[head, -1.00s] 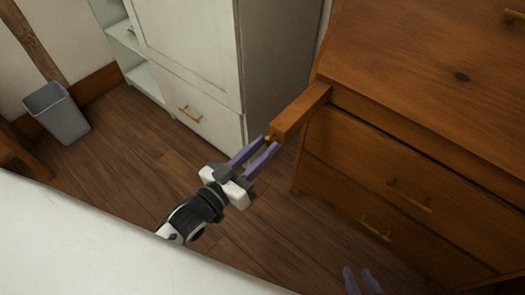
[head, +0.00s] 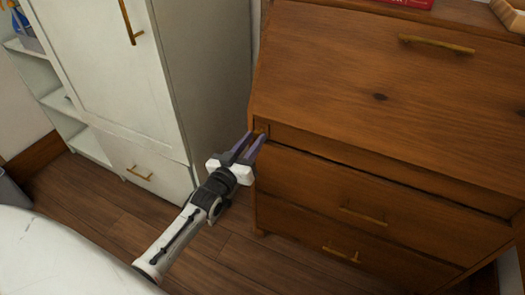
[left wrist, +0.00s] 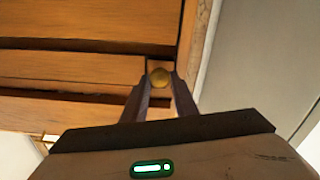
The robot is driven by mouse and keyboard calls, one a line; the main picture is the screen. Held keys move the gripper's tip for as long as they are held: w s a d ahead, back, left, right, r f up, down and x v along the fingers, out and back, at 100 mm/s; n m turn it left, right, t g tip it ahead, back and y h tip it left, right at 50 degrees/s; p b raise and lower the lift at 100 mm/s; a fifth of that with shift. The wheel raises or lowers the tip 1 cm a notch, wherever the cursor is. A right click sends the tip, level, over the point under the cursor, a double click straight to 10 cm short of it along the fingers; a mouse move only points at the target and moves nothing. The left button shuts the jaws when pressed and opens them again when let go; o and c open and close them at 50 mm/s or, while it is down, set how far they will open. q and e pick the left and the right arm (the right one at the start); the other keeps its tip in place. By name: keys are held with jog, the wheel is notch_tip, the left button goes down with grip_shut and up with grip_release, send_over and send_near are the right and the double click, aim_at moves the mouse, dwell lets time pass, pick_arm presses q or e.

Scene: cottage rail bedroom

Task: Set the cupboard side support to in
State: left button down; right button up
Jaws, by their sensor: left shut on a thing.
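The cupboard is a brown wooden bureau (head: 390,110) with a sloped front and drawers below. Its side support (head: 262,127) is a narrow wooden bar at the upper left, just above the drawers. Its front end looks flush or nearly flush with the bureau's front, partly hidden by my fingers. My left gripper (head: 255,141) is at that end, shut on the support's small brass knob. In the left wrist view the round knob (left wrist: 159,77) sits between the two fingertips. My right gripper is out of view.
A white wardrobe (head: 105,85) with a lower drawer stands left of the bureau, close to my left gripper. Open white shelves (head: 60,100) are further left. The wooden floor (head: 100,210) between is clear. A white surface (head: 50,255) fills the lower left.

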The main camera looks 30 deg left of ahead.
pick_arm(q)
jog(key=shift+w+r, duration=0.15)
jog(key=shift+w, duration=0.05)
jog(key=c, duration=1.5)
grip_release()
jog(key=shift+w, duration=0.1)
jog(key=shift+o, duration=0.5)
jog(key=s+p, duration=0.1)
jog(key=s, duration=0.9)
jog(key=shift+s+d, duration=0.2)
